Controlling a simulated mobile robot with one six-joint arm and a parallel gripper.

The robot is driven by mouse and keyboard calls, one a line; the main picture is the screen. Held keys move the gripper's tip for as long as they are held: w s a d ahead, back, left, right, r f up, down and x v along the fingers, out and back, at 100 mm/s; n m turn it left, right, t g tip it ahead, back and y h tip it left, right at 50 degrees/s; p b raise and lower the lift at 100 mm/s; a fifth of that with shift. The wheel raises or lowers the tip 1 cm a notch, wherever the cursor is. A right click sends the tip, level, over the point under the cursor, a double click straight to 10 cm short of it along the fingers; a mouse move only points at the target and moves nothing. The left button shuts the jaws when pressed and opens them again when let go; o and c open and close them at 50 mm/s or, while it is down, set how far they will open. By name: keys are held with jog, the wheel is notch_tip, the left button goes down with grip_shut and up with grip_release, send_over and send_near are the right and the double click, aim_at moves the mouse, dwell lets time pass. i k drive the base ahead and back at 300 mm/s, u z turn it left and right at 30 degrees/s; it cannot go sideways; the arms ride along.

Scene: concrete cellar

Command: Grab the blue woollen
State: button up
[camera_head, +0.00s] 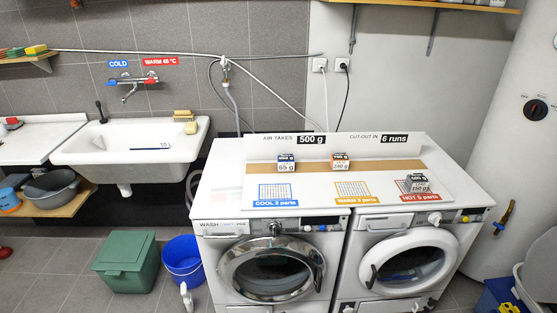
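No thing in view can be clearly made out as a blue woollen. A small item with a blue-topped tag reading "65 g" (286,163) stands on the worktop (235,185) over the two washing machines, towards the back. To its right stands a similar item with an orange tag reading about "240 g" (341,162). A third, dark-topped tag reading about "150 g" (417,184) is at the right, by the red "HOT" grid. The cloth of these items is too small to tell. My gripper is not in view.
Two front-loading washers with closed doors (272,268) (408,262) stand under the worktop. A sink (130,150) is at left, with a green lidded bin (126,262) and a blue bucket (183,260) on the floor. A white tank (520,150) stands at right.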

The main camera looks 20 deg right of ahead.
aim_at(285, 162)
jog(key=k, duration=1.3)
jog(key=u, duration=0.5)
jog(key=i, duration=0.65)
jog(key=u, duration=0.35)
jog(key=i, duration=1.25)
jog(key=z, duration=0.25)
